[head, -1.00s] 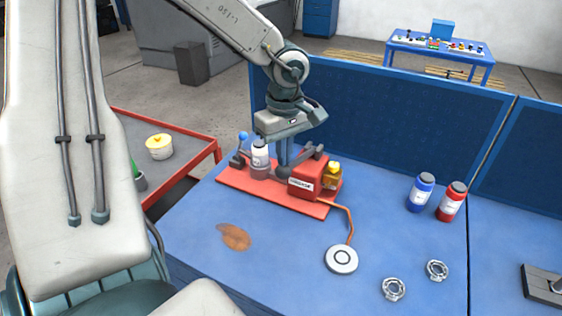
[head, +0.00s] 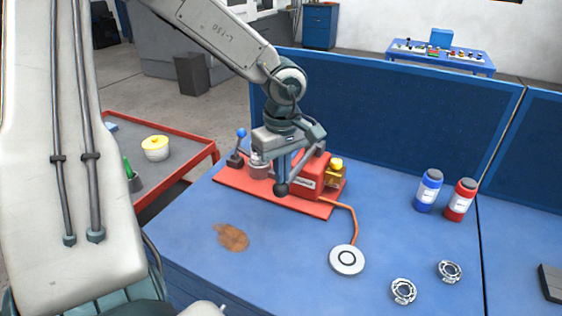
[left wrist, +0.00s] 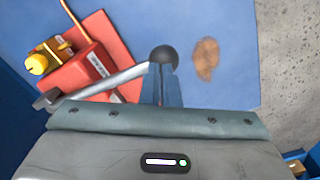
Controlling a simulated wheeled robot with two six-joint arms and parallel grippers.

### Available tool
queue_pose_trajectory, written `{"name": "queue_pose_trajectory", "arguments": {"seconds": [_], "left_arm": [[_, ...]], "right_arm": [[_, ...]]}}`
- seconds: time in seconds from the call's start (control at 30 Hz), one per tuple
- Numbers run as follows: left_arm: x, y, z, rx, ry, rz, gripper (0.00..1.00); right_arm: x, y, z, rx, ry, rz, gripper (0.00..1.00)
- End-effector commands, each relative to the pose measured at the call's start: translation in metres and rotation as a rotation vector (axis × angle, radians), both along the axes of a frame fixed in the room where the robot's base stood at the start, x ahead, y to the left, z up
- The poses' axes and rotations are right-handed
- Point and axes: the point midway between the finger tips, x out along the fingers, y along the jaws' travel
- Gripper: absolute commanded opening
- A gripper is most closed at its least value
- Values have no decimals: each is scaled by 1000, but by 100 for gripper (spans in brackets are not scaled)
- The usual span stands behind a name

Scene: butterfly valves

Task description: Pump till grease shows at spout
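A red grease pump unit (head: 308,180) stands on a red base plate (head: 235,187) on the blue bench. A grey lever with a black ball knob (head: 281,189) slants down toward the bench front; its rod (left wrist: 110,83) shows in the left wrist view. My left gripper (head: 282,168) is at the knob end, its blue fingers (left wrist: 162,84) close together on the lever just behind the knob. A yellow-capped fitting (head: 336,168) sits at the unit's right side. An orange hose (head: 354,222) runs to a round white disc (head: 347,259). I cannot make out any grease at a spout.
A blue-knobbed stick (head: 241,134) and a partly hidden white bottle (head: 258,159) stand at the plate's left. A brown stain (head: 232,238) marks the bench. A blue panel (head: 390,120) closes the back.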

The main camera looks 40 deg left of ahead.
Motion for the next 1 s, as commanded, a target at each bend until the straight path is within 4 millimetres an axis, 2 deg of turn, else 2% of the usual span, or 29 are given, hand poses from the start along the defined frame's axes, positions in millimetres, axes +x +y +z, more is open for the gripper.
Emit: {"name": "queue_pose_trajectory", "arguments": {"seconds": [0.1, 0.5, 1.0], "left_arm": [[3, 1, 17, 1, -2, 0, 0], [10, 3, 64, 1, -1, 0, 0], [11, 3, 67, 0, 1, 0, 0]], "right_arm": [[0, 1, 14, 1, 0, 0, 36], [0, 1, 49, 2, -1, -1, 36], [0, 2, 50, 2, -1, -1, 36]]}}
